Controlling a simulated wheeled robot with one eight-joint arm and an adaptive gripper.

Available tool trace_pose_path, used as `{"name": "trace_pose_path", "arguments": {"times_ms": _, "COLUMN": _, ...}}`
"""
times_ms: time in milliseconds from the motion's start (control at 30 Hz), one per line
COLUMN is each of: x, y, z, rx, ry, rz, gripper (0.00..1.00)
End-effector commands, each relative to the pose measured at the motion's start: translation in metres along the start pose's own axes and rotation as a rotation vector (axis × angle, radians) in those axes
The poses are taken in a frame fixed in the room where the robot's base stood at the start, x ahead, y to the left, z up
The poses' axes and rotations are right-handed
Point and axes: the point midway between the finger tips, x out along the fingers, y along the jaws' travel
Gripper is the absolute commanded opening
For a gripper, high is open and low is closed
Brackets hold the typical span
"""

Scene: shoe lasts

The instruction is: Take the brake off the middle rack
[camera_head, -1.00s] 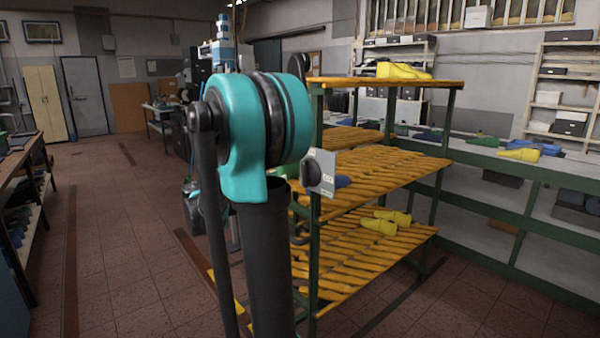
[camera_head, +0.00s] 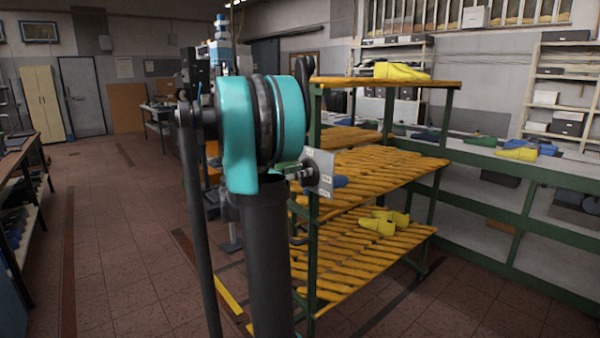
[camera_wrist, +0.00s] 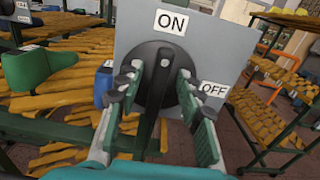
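The brake is a black rotary knob (camera_wrist: 158,78) on a grey plate (camera_wrist: 222,42) in the wrist view. The plate is marked ON above the knob and OFF to its right. The knob's bar stands nearly upright, its white mark towards ON. My gripper (camera_wrist: 156,74) is open, with one finger on each side of the bar and gaps showing between; contact with the dial's rim cannot be told. In the head view the plate (camera_head: 321,172) is fixed to the near post of the slatted rack (camera_head: 385,167). My gripper (camera_head: 292,169) is partly hidden by my arm there.
Yellow lasts lie on the rack's top (camera_head: 402,71) and bottom (camera_head: 385,222) shelves. A green last (camera_wrist: 36,67) is close behind the plate's left side. A long green-framed bench (camera_head: 540,172) stands on the right. The tiled floor at left is clear.

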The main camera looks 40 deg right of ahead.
Motion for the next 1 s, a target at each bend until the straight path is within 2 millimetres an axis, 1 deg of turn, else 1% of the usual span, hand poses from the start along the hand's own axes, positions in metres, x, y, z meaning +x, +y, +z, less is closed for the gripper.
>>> {"name": "trace_pose_path", "arguments": {"times_ms": 33, "x": -0.0001, "y": 0.0, "z": 0.0, "rx": 0.0, "ry": 0.0, "rz": 0.0, "gripper": 0.37}}
{"name": "trace_pose_path", "arguments": {"times_ms": 67, "x": -0.0001, "y": 0.0, "z": 0.0, "rx": 0.0, "ry": 0.0, "rz": 0.0, "gripper": 0.35}}
{"name": "trace_pose_path", "arguments": {"times_ms": 333, "x": -0.0003, "y": -0.0001, "z": 0.0, "rx": 0.0, "ry": 0.0, "rz": 0.0, "gripper": 0.01}}
{"name": "trace_pose_path", "arguments": {"times_ms": 733, "x": -0.0003, "y": -0.0006, "z": 0.0, "rx": 0.032, "ry": 0.0, "rz": 0.0, "gripper": 0.0}}
{"name": "trace_pose_path", "arguments": {"times_ms": 867, "x": -0.0003, "y": -0.0015, "z": -0.0001, "rx": 0.088, "ry": 0.0, "rz": 0.0, "gripper": 0.0}}
{"name": "trace_pose_path", "arguments": {"times_ms": 1000, "x": -0.0003, "y": -0.0029, "z": -0.0003, "rx": 0.184, "ry": 0.0, "rz": 0.0, "gripper": 0.0}}
